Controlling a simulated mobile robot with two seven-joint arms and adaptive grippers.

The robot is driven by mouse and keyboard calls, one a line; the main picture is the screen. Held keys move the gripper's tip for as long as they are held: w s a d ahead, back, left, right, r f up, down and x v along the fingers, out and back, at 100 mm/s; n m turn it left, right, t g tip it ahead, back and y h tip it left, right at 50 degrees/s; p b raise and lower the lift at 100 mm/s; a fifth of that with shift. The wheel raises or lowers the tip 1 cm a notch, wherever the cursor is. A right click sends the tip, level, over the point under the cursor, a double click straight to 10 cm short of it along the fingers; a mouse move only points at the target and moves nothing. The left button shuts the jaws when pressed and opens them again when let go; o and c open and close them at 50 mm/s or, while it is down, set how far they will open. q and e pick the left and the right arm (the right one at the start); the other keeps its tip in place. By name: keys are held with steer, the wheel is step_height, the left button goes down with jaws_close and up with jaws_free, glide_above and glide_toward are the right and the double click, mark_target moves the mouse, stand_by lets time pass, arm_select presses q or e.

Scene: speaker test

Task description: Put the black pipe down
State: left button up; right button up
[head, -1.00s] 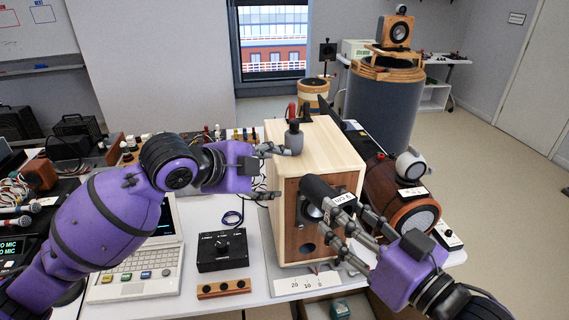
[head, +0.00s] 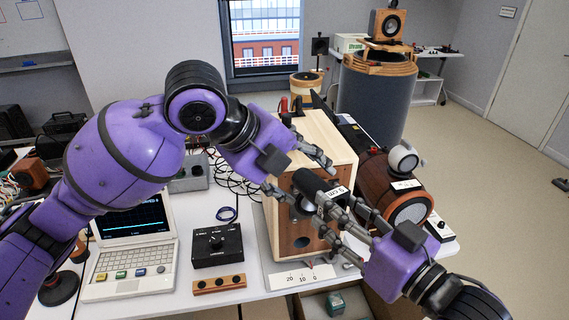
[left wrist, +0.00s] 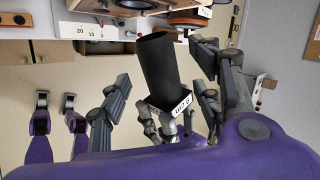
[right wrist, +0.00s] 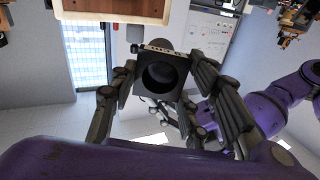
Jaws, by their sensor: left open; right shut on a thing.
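The black pipe (head: 313,184), with a white label at one end, is held in the air in front of the wooden speaker cabinet (head: 283,240). My right gripper (head: 338,216) is shut on its labelled end; the right wrist view shows the square end with its round opening (right wrist: 160,76) between the fingers. My left gripper (head: 311,184) is open, with one finger on either side of the pipe. In the left wrist view the pipe (left wrist: 168,68) stands between the spread fingers, with gaps visible. The cabinet's front hole is partly hidden.
A black control box (head: 217,246), a wooden block with holes (head: 219,284) and a laptop-like device (head: 132,250) stand left of the cabinet. A brown barrel-shaped speaker (head: 385,180) lies to its right. A white scale plate (head: 302,277) lies at the cabinet's foot.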

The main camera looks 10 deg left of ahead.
mark_target(306, 182)
arm_select(q)
steer(key=shift+x, duration=2.5)
steer(key=c, duration=1.2)
steer(key=shift+c, duration=0.2)
arm_select(e)
steer(key=o, duration=1.3)
